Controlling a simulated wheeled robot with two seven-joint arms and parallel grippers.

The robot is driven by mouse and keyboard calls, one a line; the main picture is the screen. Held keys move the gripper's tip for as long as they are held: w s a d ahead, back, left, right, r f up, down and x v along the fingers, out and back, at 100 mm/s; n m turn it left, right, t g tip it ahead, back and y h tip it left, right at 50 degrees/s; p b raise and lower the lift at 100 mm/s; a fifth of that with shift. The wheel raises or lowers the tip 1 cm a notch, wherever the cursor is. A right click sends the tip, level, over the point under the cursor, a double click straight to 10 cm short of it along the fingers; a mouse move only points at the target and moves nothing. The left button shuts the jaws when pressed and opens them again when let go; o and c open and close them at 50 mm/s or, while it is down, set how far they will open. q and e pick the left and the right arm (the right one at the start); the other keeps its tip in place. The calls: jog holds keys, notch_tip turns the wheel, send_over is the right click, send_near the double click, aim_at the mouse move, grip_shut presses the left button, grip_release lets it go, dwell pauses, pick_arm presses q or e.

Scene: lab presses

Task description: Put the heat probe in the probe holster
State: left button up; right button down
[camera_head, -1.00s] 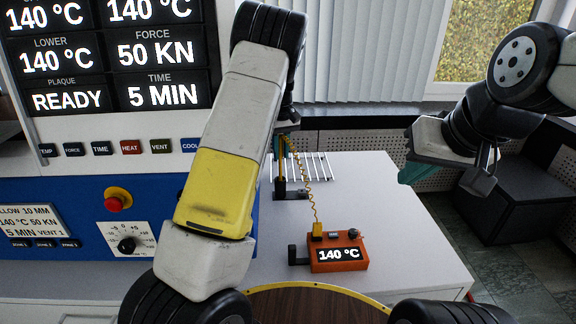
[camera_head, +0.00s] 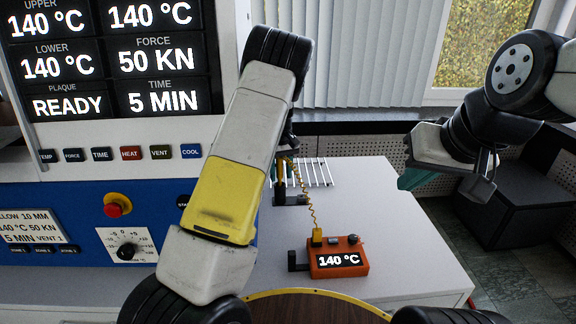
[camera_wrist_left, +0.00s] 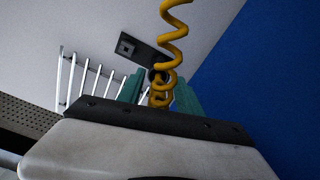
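The heat probe (camera_head: 279,172) is a slim yellow-and-dark tool, mostly hidden behind my left arm. My left gripper (camera_head: 276,168) appears shut on it, teal fingers either side. In the left wrist view, the fingers (camera_wrist_left: 160,95) flank a yellow coiled cord (camera_wrist_left: 172,42) that hides most of the probe. The cord runs to the orange meter box (camera_head: 338,260), which reads 140 °C. A black bracket (camera_head: 293,199), likely the probe holster, is right below the probe; its plate (camera_wrist_left: 128,46) shows beyond the fingers. Whether the tip is inside is unclear. My right gripper (camera_head: 408,182) is empty; its opening is unclear.
A white wire rack (camera_head: 318,172) lies behind the bracket on the white table (camera_head: 410,245). A small black bracket (camera_head: 296,260) is attached at the meter's left side. The press (camera_head: 75,190) stands at the left. The table right of the meter is clear.

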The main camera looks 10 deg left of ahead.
pick_arm(q)
notch_tip(320, 180, up, 12)
jog(key=shift+s+r, duration=0.15)
jog(key=shift+s, duration=0.1)
dwell(0.5)
jog(key=shift+d, duration=0.1)
